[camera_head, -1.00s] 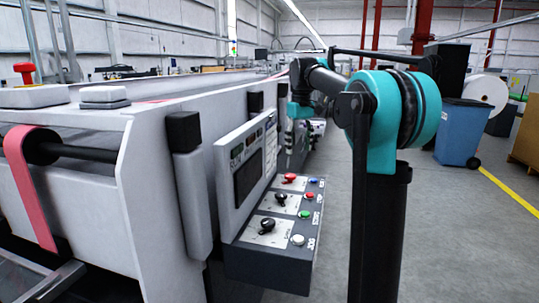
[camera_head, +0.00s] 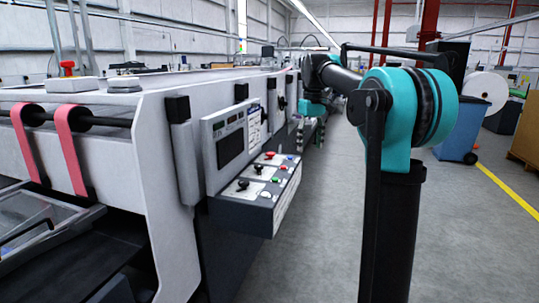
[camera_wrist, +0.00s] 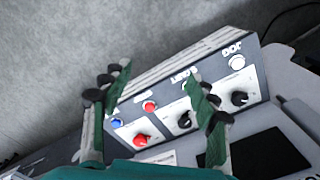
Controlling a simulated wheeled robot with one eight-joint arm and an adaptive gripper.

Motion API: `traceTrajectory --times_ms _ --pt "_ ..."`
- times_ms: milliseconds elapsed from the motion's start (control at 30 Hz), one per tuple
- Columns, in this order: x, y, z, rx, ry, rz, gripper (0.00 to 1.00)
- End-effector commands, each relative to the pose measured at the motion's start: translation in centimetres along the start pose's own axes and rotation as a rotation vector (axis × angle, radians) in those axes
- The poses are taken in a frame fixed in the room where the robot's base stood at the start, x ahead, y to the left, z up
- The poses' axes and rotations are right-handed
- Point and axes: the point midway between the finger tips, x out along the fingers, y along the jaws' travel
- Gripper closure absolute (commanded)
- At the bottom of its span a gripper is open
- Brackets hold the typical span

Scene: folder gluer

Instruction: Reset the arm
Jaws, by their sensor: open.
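My gripper (camera_wrist: 155,105) is open in the wrist view, its two green fingers apart with nothing between them but the view of the panel beyond. In the head view my gripper (camera_head: 310,130) hangs at the end of my arm, beyond the control panel and apart from it. The control panel (camera_head: 254,208) is a dark box on the machine's side with black knobs, a red knob and small coloured buttons. The panel also shows in the wrist view (camera_wrist: 205,62), with red, blue and white buttons and black knobs.
The long grey folder gluer (camera_head: 168,235) fills the left, with pink belts (camera_head: 70,150) at its near end. A display unit (camera_head: 228,145) stands above the panel. A blue bin (camera_head: 457,130) is at the back right. The grey floor (camera_head: 310,250) beside the machine is clear.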

Motion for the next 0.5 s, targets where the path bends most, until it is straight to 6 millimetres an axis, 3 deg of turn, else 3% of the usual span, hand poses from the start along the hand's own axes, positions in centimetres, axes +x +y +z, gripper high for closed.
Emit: traceTrajectory --times_ms 267,500 --pt "2.0 -0.1 1.1 0.030 0.021 0.008 0.40" --pt "5.3 -0.5 3.2 0.081 0.057 0.022 0.40"
